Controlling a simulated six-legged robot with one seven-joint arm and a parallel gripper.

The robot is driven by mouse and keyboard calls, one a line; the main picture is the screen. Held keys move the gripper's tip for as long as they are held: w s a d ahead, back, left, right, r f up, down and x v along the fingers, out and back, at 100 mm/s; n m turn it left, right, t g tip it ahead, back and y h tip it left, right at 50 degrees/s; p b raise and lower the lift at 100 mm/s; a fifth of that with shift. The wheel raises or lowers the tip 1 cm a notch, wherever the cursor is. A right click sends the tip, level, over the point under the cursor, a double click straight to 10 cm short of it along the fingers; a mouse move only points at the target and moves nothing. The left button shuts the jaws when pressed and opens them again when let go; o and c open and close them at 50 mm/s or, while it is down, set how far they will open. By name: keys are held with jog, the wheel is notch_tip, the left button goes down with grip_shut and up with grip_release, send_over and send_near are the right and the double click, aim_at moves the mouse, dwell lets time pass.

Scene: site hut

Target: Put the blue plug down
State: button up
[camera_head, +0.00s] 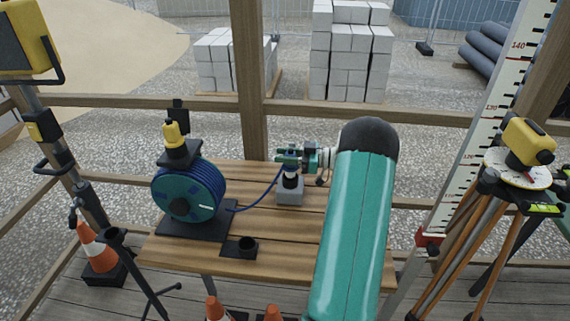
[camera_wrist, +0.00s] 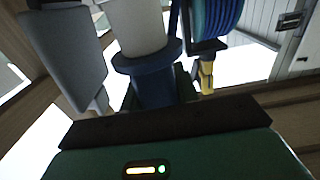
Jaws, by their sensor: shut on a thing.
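My gripper (camera_head: 292,158) is shut on the blue plug (camera_head: 291,172) over the wooden table. The plug looks upright, with a white body and a dark blue collar, right at the top of a small grey block (camera_head: 289,193). I cannot tell whether it is seated in the block or just above it. A blue cable (camera_head: 262,196) runs from the plug's area to the reel (camera_head: 188,192). In the wrist view the blue plug (camera_wrist: 150,75) shows between the fingers, partly hidden by my gripper's dark edge.
A yellow-topped device (camera_head: 175,137) stands above the reel. A tripod with a yellow instrument (camera_head: 528,142) stands right; cones (camera_head: 98,245) stand on the floor. Front-middle boards are bare.

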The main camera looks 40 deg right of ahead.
jog(key=shift+w+d+f, duration=0.15)
jog(key=shift+w+f, duration=0.05)
jog(key=shift+f, duration=0.05)
jog(key=shift+w+d+f, duration=0.1)
jog(key=shift+f, duration=1.55)
jog(key=shift+f, duration=0.3)
jog(key=o, duration=0.8)
jog(key=shift+r, duration=0.25)
jog(key=shift+s+d, duration=0.2)
jog(key=shift+s, duration=0.05)
jog(key=v, duration=1.1)
jog(key=shift+s+d+r, duration=0.1)
jog(key=shift+s, duration=0.1)
